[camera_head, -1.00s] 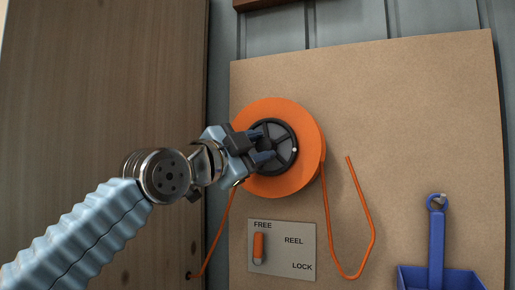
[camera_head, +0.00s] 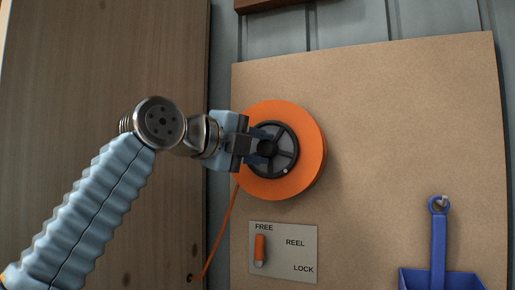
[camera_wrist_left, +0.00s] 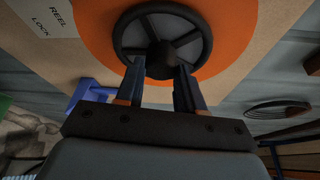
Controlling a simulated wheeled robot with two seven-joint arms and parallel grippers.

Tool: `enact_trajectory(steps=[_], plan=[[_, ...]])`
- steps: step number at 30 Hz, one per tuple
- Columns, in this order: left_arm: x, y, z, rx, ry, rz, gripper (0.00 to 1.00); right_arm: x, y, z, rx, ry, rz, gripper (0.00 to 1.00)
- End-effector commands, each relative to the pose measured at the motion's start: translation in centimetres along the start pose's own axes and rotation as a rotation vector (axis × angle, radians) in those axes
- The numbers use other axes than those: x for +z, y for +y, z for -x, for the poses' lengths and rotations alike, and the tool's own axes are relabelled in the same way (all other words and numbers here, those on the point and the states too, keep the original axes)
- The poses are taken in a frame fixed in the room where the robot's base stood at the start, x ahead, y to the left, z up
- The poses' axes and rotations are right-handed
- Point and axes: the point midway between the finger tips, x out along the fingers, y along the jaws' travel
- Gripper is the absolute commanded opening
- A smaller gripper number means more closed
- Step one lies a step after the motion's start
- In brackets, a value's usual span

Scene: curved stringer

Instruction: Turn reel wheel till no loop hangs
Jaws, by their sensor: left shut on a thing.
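The orange reel (camera_head: 305,130) is mounted on the tan board, with a black spoked reel wheel (camera_head: 290,134) at its centre. My left gripper (camera_head: 263,147) reaches in from the left and is shut on the wheel's hub; in the left wrist view its fingers (camera_wrist_left: 159,75) sit either side of the hub (camera_wrist_left: 160,60). A pale dot marks the wheel's lower right rim. An orange cord (camera_head: 221,233) runs from the reel's lower left down to a hole in the wooden panel. No loop hangs at the reel's right. My right gripper is not in view.
Below the reel is a plate (camera_head: 296,263) marked FREE, REEL and LOCK; its orange lever (camera_head: 260,249) points up towards FREE. A blue holder (camera_head: 438,245) hangs at the lower right. A wooden panel (camera_head: 100,80) stands left. The board right of the reel is clear.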

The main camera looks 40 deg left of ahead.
Motion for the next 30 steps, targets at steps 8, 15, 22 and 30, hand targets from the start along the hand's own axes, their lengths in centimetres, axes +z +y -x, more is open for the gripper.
enact_trajectory(steps=[8,15,22,30], plan=[[-0.13,0.12,-0.12,0.026,0.002,-0.052,0.07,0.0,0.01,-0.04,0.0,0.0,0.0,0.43],[-0.12,0.15,-0.12,0.029,0.003,-0.056,0.07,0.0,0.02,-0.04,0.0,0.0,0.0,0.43],[-0.12,0.16,-0.12,0.029,0.002,-0.055,0.48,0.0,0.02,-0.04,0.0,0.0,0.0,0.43],[-0.04,0.05,-0.05,0.026,0.001,-0.055,0.63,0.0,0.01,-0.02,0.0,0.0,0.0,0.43]])
